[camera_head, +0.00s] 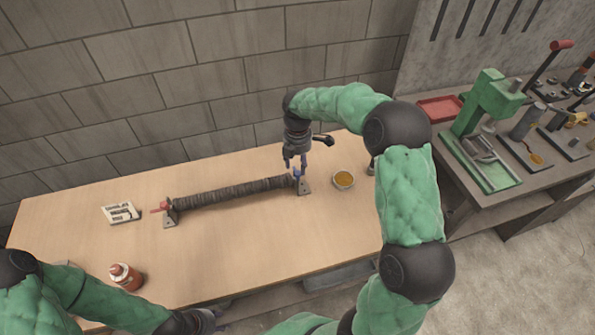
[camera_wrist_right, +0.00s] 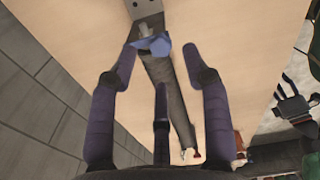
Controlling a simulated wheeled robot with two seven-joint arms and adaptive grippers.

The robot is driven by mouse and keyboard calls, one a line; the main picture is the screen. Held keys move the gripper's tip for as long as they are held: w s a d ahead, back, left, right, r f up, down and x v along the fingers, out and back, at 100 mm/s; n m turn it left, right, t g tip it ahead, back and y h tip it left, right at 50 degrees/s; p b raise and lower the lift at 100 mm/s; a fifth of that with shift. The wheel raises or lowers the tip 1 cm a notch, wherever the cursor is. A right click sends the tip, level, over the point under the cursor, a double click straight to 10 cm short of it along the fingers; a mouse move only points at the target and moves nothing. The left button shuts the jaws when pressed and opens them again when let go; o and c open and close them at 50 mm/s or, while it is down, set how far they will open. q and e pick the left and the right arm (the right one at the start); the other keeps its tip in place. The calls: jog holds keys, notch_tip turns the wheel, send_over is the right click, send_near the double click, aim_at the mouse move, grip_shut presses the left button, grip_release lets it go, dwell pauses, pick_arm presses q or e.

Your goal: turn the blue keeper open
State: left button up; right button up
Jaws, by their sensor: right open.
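The blue keeper (camera_head: 298,174) sits at the right end of the dark mesh tube (camera_head: 235,192), by the right metal bracket (camera_head: 304,188). In the right wrist view the blue keeper (camera_wrist_right: 150,45) shows between and just beyond my fingertips, near the bracket (camera_wrist_right: 145,8). My right gripper (camera_head: 295,162) points down right over the keeper, its fingers spread and empty; contact cannot be told. The wrist view shows the open fingers (camera_wrist_right: 160,62) with the tube running away below. My left gripper (camera_head: 200,320) is at the bottom edge, its fingers not distinguishable.
A red keeper (camera_head: 160,207) is at the tube's left end, by the left bracket (camera_head: 169,213). The table's front middle is clear.

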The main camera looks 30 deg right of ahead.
aim_at(298, 172)
jog(key=shift+f+b, duration=0.3)
jog(key=shift+f, duration=1.6)
jog(key=shift+c, duration=0.3)
grip_shut()
